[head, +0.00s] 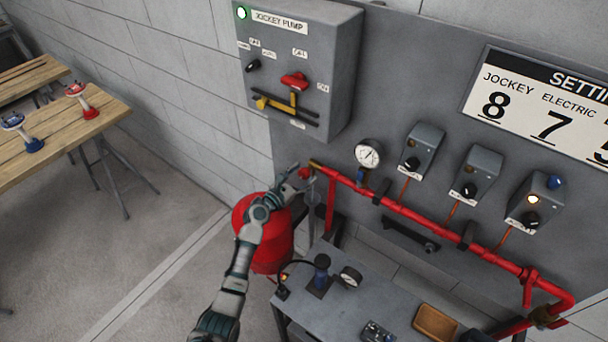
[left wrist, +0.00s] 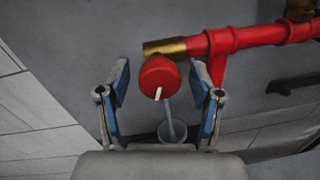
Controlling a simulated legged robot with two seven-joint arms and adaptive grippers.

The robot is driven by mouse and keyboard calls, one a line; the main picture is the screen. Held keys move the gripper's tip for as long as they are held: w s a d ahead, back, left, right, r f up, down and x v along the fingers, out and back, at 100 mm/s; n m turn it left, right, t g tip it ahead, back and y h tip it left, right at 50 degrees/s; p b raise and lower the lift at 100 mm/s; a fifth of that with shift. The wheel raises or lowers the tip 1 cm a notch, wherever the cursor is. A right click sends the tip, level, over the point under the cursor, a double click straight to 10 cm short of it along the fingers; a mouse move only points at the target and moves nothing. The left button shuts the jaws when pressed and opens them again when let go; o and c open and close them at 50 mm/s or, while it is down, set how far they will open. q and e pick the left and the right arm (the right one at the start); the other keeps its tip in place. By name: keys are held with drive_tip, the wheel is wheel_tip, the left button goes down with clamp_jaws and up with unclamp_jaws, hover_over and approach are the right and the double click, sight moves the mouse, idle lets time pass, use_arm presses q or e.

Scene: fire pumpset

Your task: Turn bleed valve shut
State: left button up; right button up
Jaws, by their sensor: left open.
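The bleed valve's round red knob (left wrist: 160,76) with a white pointer mark sits at the brass end (left wrist: 165,47) of the red pipe in the left wrist view. In the head view the red knob (head: 305,173) is at the pipe's left end. My left gripper (left wrist: 160,84) is open, with one blue-padded finger on each side of the knob and visible gaps between. In the head view my left gripper (head: 294,183) reaches up to the knob from the lower left. A thin stream or tube runs below the knob to a round cup (left wrist: 174,131). My right gripper is not in view.
A red tank (head: 265,255) stands behind my left arm. The red pipe (head: 420,218) runs right along the grey panel, below a gauge (head: 368,154) and switch boxes. A grey bench (head: 385,300) holds small parts. A jockey pump box (head: 300,65) hangs above.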

use_arm(q)
drive_tip(key=shift+w+d, duration=0.15)
drive_tip(key=shift+w, duration=0.1)
drive_tip(key=c, duration=1.2)
drive_tip(key=shift+o, duration=0.2)
